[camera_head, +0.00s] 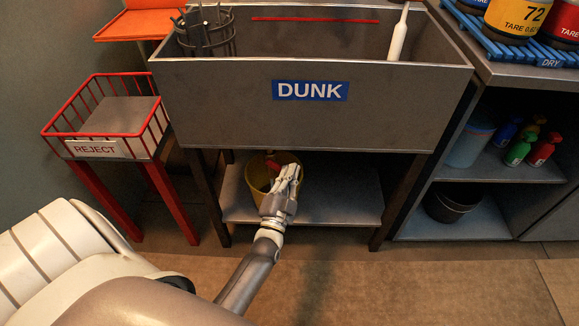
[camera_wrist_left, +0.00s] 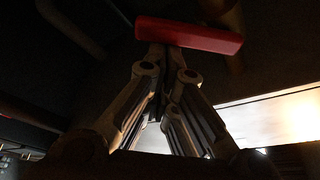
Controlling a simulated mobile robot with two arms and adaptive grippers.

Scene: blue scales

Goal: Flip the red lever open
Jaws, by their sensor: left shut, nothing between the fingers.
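The red lever (camera_wrist_left: 190,36) is a flat bar under the sink, seen large at the top of the left wrist view. It lies nearly level there, tilting slightly down to the right. In the head view a small red part of it (camera_head: 272,164) shows beneath the DUNK sink, next to my left gripper (camera_head: 291,170). My left gripper is shut and empty. In the wrist view its fingertips (camera_wrist_left: 165,50) meet right at the lever's lower edge; I cannot tell whether they touch it. My right gripper is not in view.
The DUNK sink (camera_head: 210,105) stands above, with a wire basket (camera_head: 207,35) inside. A yellow bucket (camera_head: 257,178) stands on the lower shelf (camera_head: 335,200) behind my gripper. Sink legs flank this space. A red REJECT stand (camera_head: 107,148) is left, an open shelf unit (camera_head: 475,220) right.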

